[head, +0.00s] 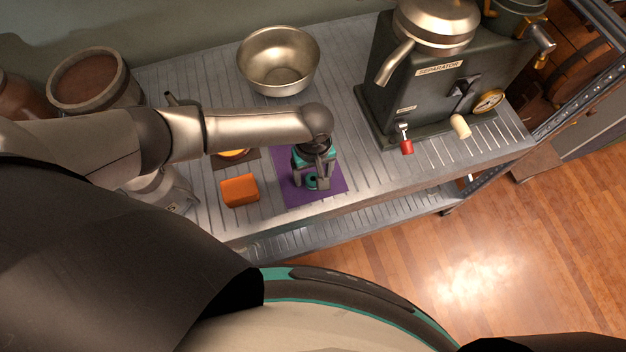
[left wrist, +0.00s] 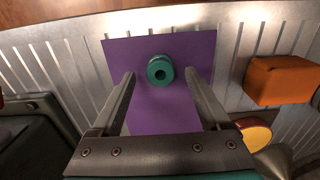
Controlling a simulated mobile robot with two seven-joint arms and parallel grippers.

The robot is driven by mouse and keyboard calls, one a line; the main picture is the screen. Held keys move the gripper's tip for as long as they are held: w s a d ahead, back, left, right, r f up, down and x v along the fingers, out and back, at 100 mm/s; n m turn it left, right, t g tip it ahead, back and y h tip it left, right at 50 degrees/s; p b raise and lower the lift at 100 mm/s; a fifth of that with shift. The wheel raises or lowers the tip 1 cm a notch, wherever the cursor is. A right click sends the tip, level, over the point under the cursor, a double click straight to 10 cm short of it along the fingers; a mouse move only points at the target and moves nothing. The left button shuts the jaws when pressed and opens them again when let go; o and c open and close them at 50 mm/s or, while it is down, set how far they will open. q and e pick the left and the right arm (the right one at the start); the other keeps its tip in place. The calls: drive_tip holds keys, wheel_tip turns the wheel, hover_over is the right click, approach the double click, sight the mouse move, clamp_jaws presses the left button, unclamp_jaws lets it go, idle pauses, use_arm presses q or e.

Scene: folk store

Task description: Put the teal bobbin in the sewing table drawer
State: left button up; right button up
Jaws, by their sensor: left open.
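The teal bobbin (head: 311,182) stands on a purple mat (head: 327,192) on the ribbed metal bench. In the left wrist view the bobbin (left wrist: 160,71) sits on the purple mat (left wrist: 160,112), with its hole facing the camera. My left gripper (head: 315,178) is over the mat. In the left wrist view my left gripper (left wrist: 160,78) is open, one finger on each side of the bobbin, with gaps on both sides. Whether the fingertips are at the bobbin's height I cannot tell. No sewing table drawer shows. My right gripper is out of view.
An orange block (head: 240,190) lies left of the mat on the metal bench (head: 345,120). A metal bowl (head: 278,62) stands behind. A dark separator machine (head: 440,90) with a red-handled tap stands at right. Pots and a metal can are at left. Wooden floor lies in front.

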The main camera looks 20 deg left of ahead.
use_arm(q)
wheel_tip(320, 180, down, 3)
drive_tip(key=shift+r+b, duration=0.1)
drive_tip(key=shift+b, duration=0.25)
clamp_jaws()
idle(0.4)
